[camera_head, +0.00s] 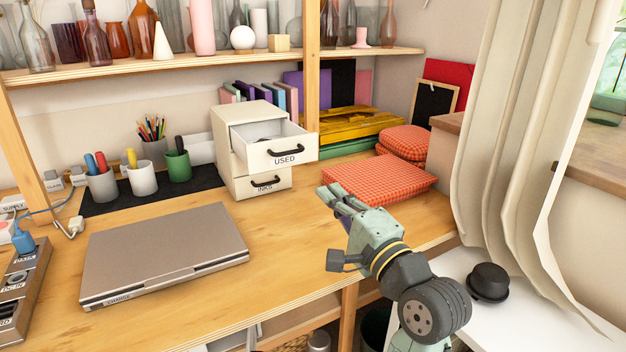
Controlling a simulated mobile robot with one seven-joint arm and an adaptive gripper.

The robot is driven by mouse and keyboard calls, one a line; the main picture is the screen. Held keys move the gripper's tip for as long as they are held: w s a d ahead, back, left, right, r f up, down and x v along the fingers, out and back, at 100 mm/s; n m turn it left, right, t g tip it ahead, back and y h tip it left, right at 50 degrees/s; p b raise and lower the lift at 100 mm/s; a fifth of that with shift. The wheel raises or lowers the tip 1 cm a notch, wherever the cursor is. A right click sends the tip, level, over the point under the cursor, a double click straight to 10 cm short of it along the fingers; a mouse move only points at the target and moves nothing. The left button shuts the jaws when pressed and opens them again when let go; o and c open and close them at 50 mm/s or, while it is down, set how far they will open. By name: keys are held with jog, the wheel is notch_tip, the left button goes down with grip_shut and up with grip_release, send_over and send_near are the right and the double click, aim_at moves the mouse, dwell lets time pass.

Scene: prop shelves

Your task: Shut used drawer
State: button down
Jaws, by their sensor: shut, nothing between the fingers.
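The used drawer (286,152) is the upper drawer of a small cream drawer unit (224,150) on the wooden desk. My gripper (330,194) is shut and empty. It is in front and to the right of the used drawer, nearer the camera, apart from it and close to the red checked cushion.
A closed laptop (163,252) lies on the desk's front left. Cups with pens (140,172) stand on a dark mat left of the unit. Red checked cushions (380,178) lie right of the unit. A wooden post (312,75) rises behind the drawer. A curtain (520,130) hangs at right.

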aim_at(290, 152)
jog(key=p+x, duration=0.2)
jog(key=x, duration=1.1)
jog(key=shift+a+r+p, duration=0.1)
jog(key=shift+p, duration=0.2)
jog(key=shift+w+a, duration=0.15)
